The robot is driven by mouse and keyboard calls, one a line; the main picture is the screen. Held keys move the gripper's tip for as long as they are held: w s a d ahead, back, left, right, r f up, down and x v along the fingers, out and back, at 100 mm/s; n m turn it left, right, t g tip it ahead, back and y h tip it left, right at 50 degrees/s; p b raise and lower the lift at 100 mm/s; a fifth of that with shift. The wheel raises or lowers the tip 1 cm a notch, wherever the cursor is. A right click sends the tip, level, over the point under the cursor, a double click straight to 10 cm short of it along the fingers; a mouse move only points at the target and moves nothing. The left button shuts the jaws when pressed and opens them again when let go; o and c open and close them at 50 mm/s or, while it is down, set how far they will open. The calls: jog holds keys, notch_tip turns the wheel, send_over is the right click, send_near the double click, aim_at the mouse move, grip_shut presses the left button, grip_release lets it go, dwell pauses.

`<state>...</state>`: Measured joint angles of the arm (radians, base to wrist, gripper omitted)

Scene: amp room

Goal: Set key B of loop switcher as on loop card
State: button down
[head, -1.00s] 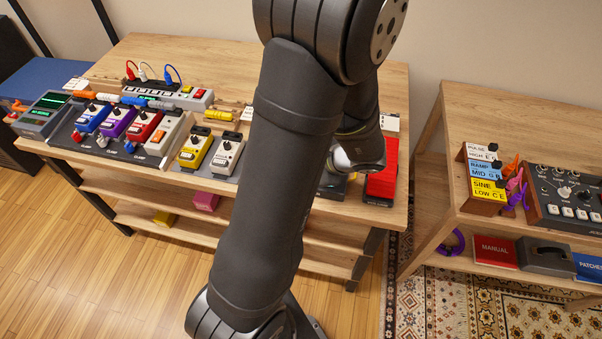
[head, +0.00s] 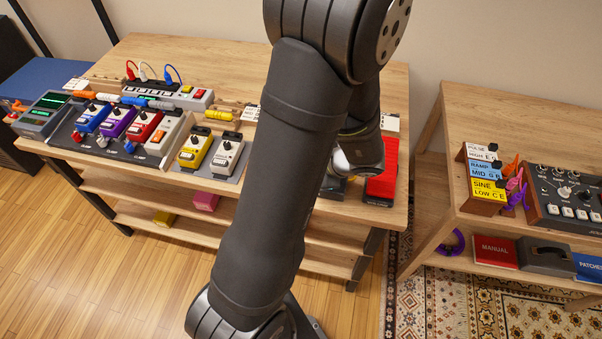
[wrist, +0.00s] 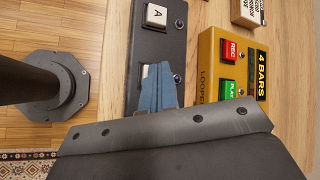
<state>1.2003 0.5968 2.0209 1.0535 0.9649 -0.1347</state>
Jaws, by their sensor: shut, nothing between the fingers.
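The loop switcher (wrist: 150,45) is a dark narrow box in the wrist view. Its white key marked A (wrist: 156,14) shows with a small lamp (wrist: 180,22) beside it. A second white key (wrist: 145,71) is mostly covered by my fingertips, so its letter is hidden. My gripper (wrist: 158,88) is shut and empty, its blue fingertips over or on that second key; I cannot tell whether they touch it. In the head view my arm hides the gripper and most of the switcher. I cannot make out the loop card for certain.
A yellow looper (wrist: 208,75) with red REC and green PLAY buttons stands close right of the switcher. A red box (head: 383,172) is at the bench's right end. Several pedals, such as a yellow one (head: 194,150), sit left of my arm.

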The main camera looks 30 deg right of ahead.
jog(key=shift+f, duration=0.25)
jog(key=shift+r, duration=0.1)
dwell(0.4)
jog(key=shift+r, duration=0.85)
jog(key=shift+r, duration=2.5)
jog(key=shift+f, duration=0.1)
notch_tip(320, 180, up, 4)
